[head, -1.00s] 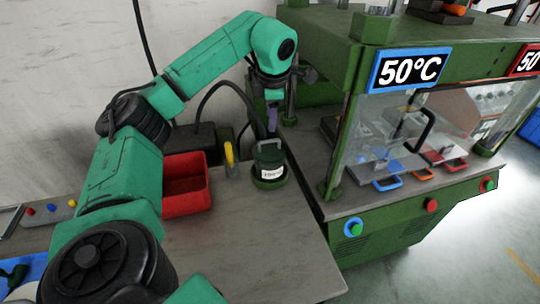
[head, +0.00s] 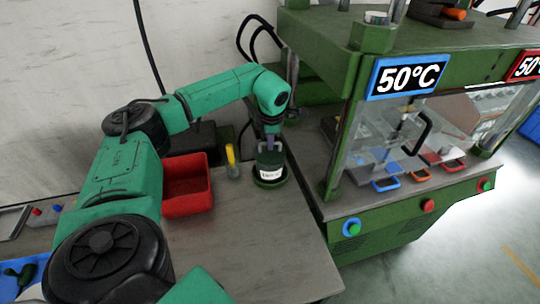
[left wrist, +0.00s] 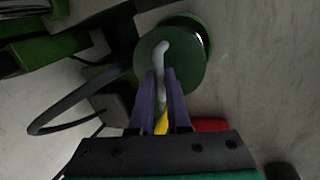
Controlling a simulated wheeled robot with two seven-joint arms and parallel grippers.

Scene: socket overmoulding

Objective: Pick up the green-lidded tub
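The green-lidded tub (head: 269,163) stands upright on a green round base (head: 270,183) near the table's right edge, with a white label on its front. In the left wrist view its dark green lid (left wrist: 180,75) carries a grey upright handle (left wrist: 161,52). My left gripper (head: 270,144) points down right above the tub. In the left wrist view its two purple fingers (left wrist: 160,74) are apart, one on each side of the handle's near end. I cannot tell whether they touch it. My right gripper is not in view.
A red bin (head: 187,207) and a clear cup with a yellow-handled tool (head: 231,158) stand left of the tub. A green press with a 50°C sign (head: 409,77) stands close on the right. The table front (head: 250,245) is clear.

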